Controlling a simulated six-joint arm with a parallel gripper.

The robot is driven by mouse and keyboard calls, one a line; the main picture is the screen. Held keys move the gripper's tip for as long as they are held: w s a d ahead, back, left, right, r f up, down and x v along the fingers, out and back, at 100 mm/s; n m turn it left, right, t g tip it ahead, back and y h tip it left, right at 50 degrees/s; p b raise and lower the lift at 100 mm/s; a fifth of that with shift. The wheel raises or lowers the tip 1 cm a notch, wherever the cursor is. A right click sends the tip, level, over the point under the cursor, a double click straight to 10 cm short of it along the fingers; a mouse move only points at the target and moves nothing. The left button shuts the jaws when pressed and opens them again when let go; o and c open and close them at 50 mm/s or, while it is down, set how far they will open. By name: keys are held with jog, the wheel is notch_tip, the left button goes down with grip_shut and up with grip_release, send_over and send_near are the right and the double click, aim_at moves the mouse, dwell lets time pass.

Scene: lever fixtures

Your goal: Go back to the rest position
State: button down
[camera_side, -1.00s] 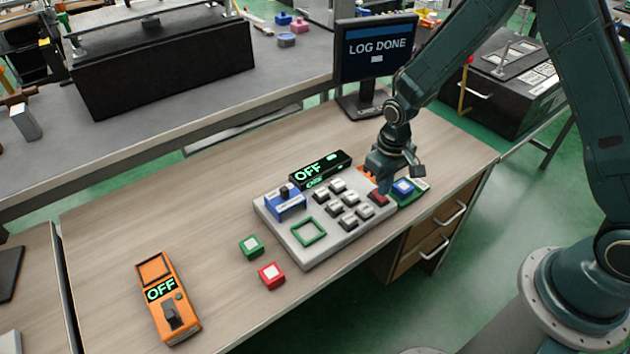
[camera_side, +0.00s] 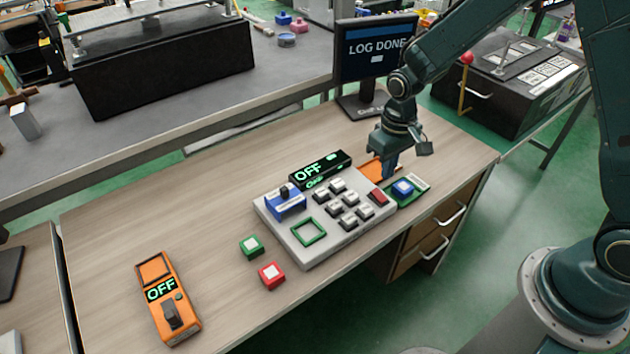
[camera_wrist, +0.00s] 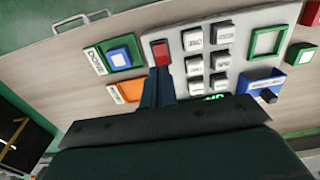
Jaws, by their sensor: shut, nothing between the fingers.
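My gripper (camera_side: 390,172) is shut and empty, pointing down over the far right of the desk, above an orange pad (camera_side: 372,169) that it partly hides. In the wrist view my gripper (camera_wrist: 158,75) shows its dark fingers together, ending near the red key. The grey keypad panel (camera_side: 290,241) lies just left of it, with several white keys, a red key (camera_side: 378,197), a blue slider fixture (camera_side: 285,205) and a green square frame (camera_side: 309,231). Behind it, a black display (camera_side: 320,170) reads OFF. A blue button (camera_side: 403,187) on a green base sits just right of the panel.
A monitor (camera_side: 375,50) reading LOG DONE stands behind my gripper. A green block (camera_side: 251,246) and a red block (camera_side: 271,275) lie left of the panel. An orange lever box (camera_side: 168,300) reading OFF is at front left. The desk's left middle is clear.

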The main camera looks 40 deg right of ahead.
jog(key=shift+r, duration=0.15)
jog(key=s+d+r+t, duration=0.1)
jog(key=s+r, duration=0.3)
jog(key=r, duration=0.4)
jog(key=s+r+t, duration=0.2)
jog(key=s+r, duration=0.1)
jog(key=r, duration=0.5)
jog(key=s+r+t, duration=0.1)
jog(key=s+r, duration=0.3)
jog(key=s, duration=0.3)
jog(key=s+d+r+t, duration=0.1)
jog(key=s+r, duration=0.3)
jog(key=s, duration=0.4)
jog(key=shift+t, duration=0.3)
jog(key=shift+s+d+r, duration=0.1)
